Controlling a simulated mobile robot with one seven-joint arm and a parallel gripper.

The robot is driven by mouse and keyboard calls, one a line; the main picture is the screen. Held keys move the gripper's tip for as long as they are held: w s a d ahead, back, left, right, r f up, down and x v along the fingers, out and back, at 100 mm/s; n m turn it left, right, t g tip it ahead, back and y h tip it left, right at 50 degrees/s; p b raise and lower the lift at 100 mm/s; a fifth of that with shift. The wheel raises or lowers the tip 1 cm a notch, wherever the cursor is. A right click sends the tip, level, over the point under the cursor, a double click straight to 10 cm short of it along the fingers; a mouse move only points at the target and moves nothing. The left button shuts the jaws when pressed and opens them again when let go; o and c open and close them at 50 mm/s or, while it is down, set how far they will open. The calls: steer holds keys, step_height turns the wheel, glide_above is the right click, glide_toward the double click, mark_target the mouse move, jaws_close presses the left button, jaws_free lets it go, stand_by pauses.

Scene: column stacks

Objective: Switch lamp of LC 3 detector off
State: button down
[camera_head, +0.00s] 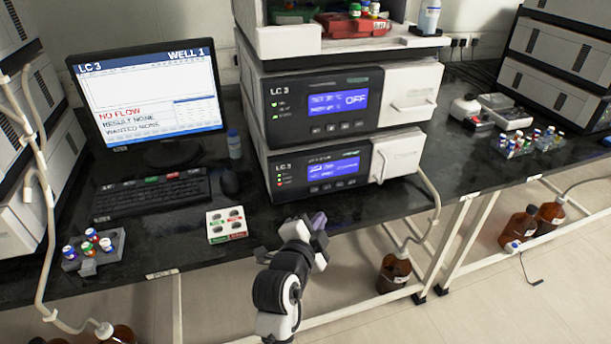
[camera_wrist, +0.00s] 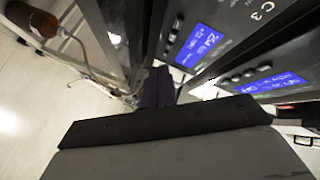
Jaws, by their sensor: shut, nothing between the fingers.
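The small text is too blurred to tell which unit is the detector. My gripper (camera_head: 318,222) is shut and empty, in front of and below the lower unit, apart from it. In the wrist view, its fingers (camera_wrist: 157,88) show near two tilted blue displays (camera_wrist: 198,45).
A monitor (camera_head: 150,95) reading LC 3, WELL 1 and NO FLOW stands left, behind a keyboard (camera_head: 150,196). A small white block with marked wells (camera_head: 227,225) lies at the bench edge left of my gripper. A white tube (camera_head: 432,190) hangs right of the stack.

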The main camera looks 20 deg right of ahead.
steer(key=shift+s+d+f+m+g+h, duration=0.2)
steer(key=shift+s+d+m+g, duration=0.15)
steer(key=shift+s+d, duration=0.15)
steer(key=shift+s+d+f+m+g+h, duration=0.15)
steer(key=shift+s+d+m+g+h, duration=0.1)
steer(key=shift+s+d+m, duration=0.2)
steer(key=shift+w, duration=0.1)
steer(key=p, duration=0.1)
glide_toward(321, 189)
steer(key=shift+w+d+f, duration=0.2)
steer(key=shift+w+d, duration=0.15)
steer(key=shift+d, duration=0.25)
steer(key=shift+w+d+f, duration=0.15)
steer(key=shift+w+d, duration=0.15)
steer(key=shift+d, duration=0.35)
steer(key=shift+w+d+f, duration=0.2)
steer(key=shift+w+d, duration=0.15)
steer(key=shift+d, duration=0.25)
steer(key=shift+w, duration=0.15)
steer(key=shift+w, duration=0.3)
steer(key=shift+w, duration=0.4)
stand_by(0.6)
steer(key=shift+s, duration=0.85)
steer(key=shift+s, duration=0.1)
